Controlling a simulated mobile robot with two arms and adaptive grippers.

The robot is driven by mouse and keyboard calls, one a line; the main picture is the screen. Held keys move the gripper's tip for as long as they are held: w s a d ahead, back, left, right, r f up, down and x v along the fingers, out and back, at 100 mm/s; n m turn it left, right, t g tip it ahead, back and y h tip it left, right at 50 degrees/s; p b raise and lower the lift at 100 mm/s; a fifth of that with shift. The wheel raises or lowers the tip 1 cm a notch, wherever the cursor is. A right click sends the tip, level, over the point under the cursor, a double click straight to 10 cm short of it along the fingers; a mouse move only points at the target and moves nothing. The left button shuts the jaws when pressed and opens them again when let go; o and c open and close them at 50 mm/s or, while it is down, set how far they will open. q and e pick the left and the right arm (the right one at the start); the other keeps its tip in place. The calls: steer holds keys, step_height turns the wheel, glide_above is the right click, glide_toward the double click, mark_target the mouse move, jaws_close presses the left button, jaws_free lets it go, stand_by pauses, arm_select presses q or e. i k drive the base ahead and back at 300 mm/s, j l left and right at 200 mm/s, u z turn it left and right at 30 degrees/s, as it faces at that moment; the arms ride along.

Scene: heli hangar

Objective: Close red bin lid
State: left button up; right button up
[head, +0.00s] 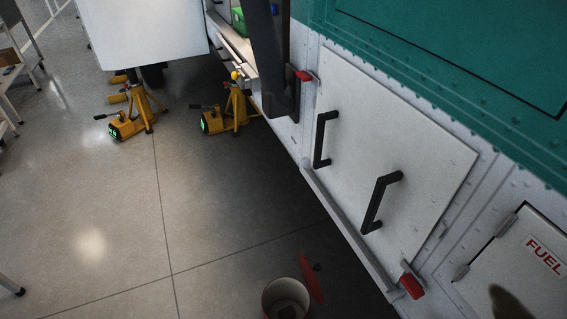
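The red bin (266,307) is at the bottom edge of the head view, on the floor beside the helicopter's side. I look down into its round open mouth, which has a pale inner wall and something dark reddish low inside. Its red lid (311,278) stands raised, nearly edge-on, at the right side of the rim. The bin's lower part is cut off by the frame. Neither of my grippers can be made out.
The white and green helicopter side (395,150) fills the right, with a panel bearing two black handles (378,200) and a FUEL door (520,262). Yellow jacks (232,112) stand farther back. A dark blurred shape at the lower right is unclear. Floor left of the bin is clear.

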mark_target(311, 279)
steer(key=k, duration=1.45)
steer(key=j, duration=0.05)
